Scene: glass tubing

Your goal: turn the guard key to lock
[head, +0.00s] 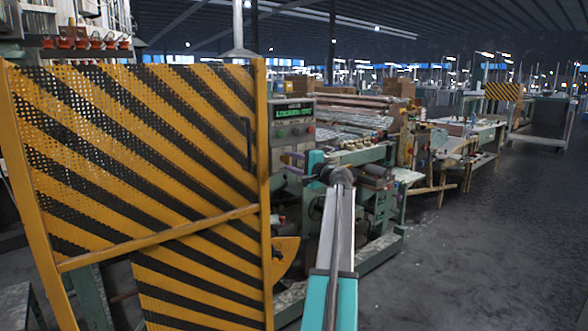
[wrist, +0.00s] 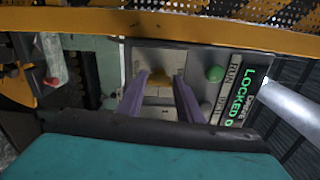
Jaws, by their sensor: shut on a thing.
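The guard key (wrist: 160,78) is a small yellow piece on the pale control panel in the wrist view. My gripper (wrist: 161,80) reaches the panel with two purple-grey fingers, one on each side of the key, and is shut on it. The key's exact angle is hard to tell. Beside it, a dark display (wrist: 238,92) shows green letters that read LOCKED. The same display shows in the head view (head: 294,112), but its text is too small to read surely.
A yellow-and-black striped mesh guard (head: 150,160) stands close on the left; its edge crosses the top of the wrist view. A green button (wrist: 214,73) sits beside the key. Machine benches (head: 465,140) stand behind. The grey floor at right (head: 490,250) is clear.

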